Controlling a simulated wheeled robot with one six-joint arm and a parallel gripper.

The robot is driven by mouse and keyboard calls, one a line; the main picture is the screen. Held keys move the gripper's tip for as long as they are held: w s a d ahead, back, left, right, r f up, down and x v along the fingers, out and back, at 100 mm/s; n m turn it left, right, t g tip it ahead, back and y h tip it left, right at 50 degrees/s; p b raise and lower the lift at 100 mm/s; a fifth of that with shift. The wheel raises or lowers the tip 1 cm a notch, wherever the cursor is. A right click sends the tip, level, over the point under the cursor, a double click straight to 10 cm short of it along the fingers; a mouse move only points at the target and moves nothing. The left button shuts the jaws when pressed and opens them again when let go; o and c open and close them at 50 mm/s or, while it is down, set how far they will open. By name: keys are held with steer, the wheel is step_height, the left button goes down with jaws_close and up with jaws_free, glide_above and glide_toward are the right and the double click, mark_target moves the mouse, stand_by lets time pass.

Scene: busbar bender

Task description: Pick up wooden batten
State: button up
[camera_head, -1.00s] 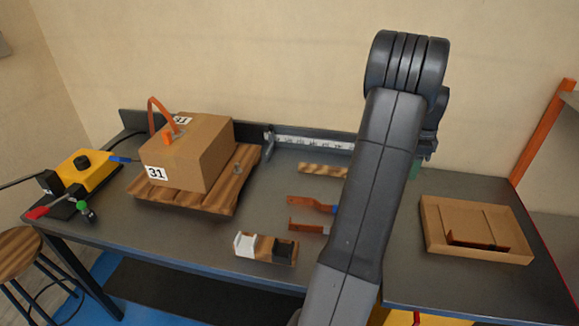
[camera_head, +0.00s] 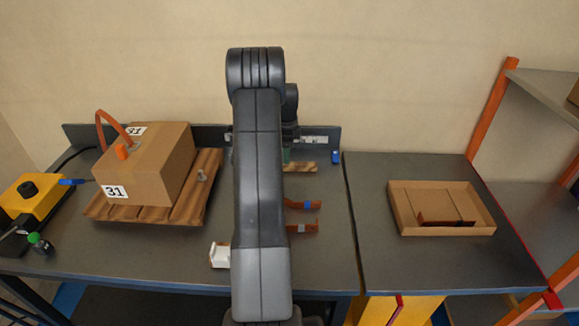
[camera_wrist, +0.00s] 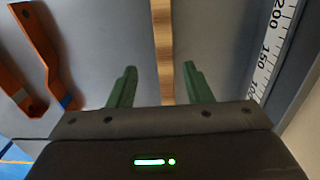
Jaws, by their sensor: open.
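The wooden batten (camera_head: 303,168) is a short striped strip lying flat on the grey bench towards the back; my arm hides its left part. In the wrist view the batten (camera_wrist: 163,45) runs lengthwise from the top edge down between the green fingers. My gripper (camera_wrist: 159,68) is open, with one finger on each side of the batten and a gap to both. In the head view my gripper (camera_head: 287,155) is mostly hidden and only a bit of green shows by the batten. I cannot tell its exact height above the bench.
Two bent copper bars (camera_head: 305,204) (camera_head: 304,229) lie in front of the batten. A ruled scale (camera_wrist: 275,45) runs along its other side. A box marked 31 (camera_head: 150,165) sits on a slatted wooden pallet (camera_head: 203,185) at left. A cardboard tray (camera_head: 397,212) lies at right.

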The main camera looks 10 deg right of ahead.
mark_target(291, 163)
steer(key=f, duration=0.2)
steer(key=d+f+p, duration=0.1)
steer(key=f, duration=0.1)
steer(key=shift+w+d+f, duration=0.2)
steer(key=shift+f, duration=0.55)
jaws_close()
